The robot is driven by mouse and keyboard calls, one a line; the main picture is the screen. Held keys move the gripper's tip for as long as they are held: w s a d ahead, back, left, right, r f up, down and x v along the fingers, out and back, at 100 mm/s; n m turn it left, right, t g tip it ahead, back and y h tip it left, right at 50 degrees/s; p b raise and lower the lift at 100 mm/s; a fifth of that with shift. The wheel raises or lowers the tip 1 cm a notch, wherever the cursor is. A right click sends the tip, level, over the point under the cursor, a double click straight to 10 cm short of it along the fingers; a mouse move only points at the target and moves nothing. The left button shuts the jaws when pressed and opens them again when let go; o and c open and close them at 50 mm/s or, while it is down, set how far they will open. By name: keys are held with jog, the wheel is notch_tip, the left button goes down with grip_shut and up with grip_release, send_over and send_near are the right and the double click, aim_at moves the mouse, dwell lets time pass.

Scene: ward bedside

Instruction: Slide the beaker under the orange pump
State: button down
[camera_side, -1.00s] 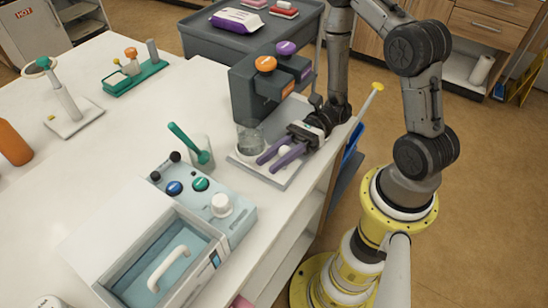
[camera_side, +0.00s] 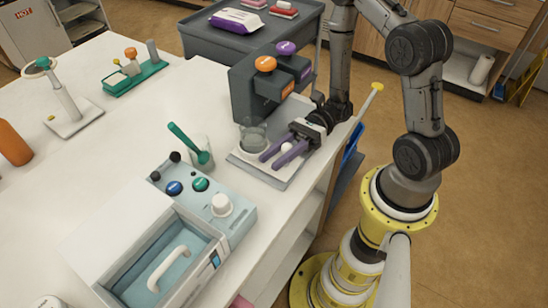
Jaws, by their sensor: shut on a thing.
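The clear glass beaker (camera_side: 252,136) stands upright on a pale tray (camera_side: 274,178) in front of the dark pump stand (camera_side: 251,89). The orange pump (camera_side: 266,64) is the left, nearer one of the two; a purple pump (camera_side: 285,47) is beside it. The beaker stands below and slightly left of the orange pump's head. My gripper (camera_side: 273,160) lies low over the tray, to the right of the beaker. Its purple fingers are around a small white knob (camera_side: 288,148) and shut on it. How the knob joins the beaker's support is hidden.
A glass with a green-handled tool (camera_side: 202,160) stands left of the tray. A pale blue device with knobs (camera_side: 205,200) and an open drawer (camera_side: 165,264) fill the front. The table's right edge is close to the tray. The table's left middle is clear.

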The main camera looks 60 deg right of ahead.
jog(key=d, duration=1)
jog(key=c, duration=0.6)
grip_release()
jog(key=s+d, duration=0.1)
jog(key=d, duration=0.8)
jog(key=s+d, duration=0.1)
jog(key=d, duration=0.3)
jog(key=shift+s+d, duration=0.3)
